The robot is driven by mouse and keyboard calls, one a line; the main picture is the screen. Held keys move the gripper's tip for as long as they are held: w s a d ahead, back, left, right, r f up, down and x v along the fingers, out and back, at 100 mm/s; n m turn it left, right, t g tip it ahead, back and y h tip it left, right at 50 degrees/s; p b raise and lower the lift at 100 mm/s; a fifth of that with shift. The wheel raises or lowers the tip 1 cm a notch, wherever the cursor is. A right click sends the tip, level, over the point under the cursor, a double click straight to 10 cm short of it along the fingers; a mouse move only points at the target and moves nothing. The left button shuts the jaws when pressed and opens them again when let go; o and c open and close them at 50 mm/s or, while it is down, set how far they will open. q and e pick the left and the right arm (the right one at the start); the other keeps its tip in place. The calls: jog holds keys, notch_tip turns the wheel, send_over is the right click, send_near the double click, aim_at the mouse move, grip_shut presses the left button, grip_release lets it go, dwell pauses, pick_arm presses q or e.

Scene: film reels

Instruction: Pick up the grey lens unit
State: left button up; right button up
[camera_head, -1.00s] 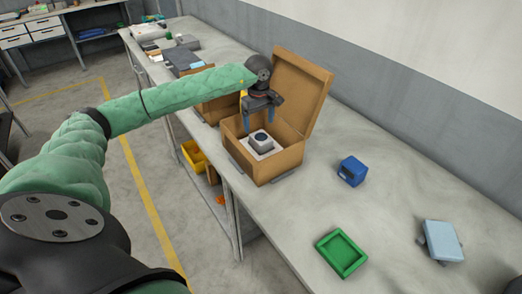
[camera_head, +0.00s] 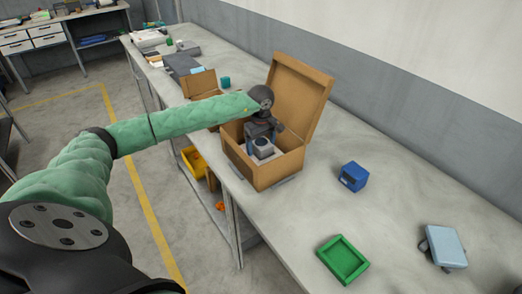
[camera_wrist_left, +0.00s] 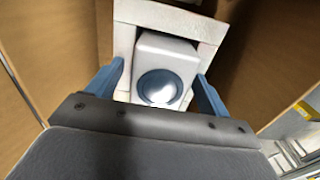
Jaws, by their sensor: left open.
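The grey lens unit (camera_head: 262,147) sits in a white insert inside an open cardboard box (camera_head: 275,176). In the left wrist view the lens unit (camera_wrist_left: 160,75) is a pale block with a round dark-blue lens facing the camera. My left gripper (camera_head: 259,139) is down inside the box at the lens unit. In the wrist view its two blue fingers (camera_wrist_left: 155,90) are spread, one on each side of the unit. I cannot tell whether they touch it. My right gripper is not in view.
The white insert (camera_wrist_left: 210,29) surrounds the unit, and the box walls stand close around my gripper. The raised lid (camera_head: 303,95) is behind it. A blue box (camera_head: 353,176), a green tray (camera_head: 342,259) and a light blue case (camera_head: 444,246) lie to the right on the table.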

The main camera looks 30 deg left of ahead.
pick_arm(q)
jog(key=shift+r, duration=0.1)
jog(key=c, duration=1.5)
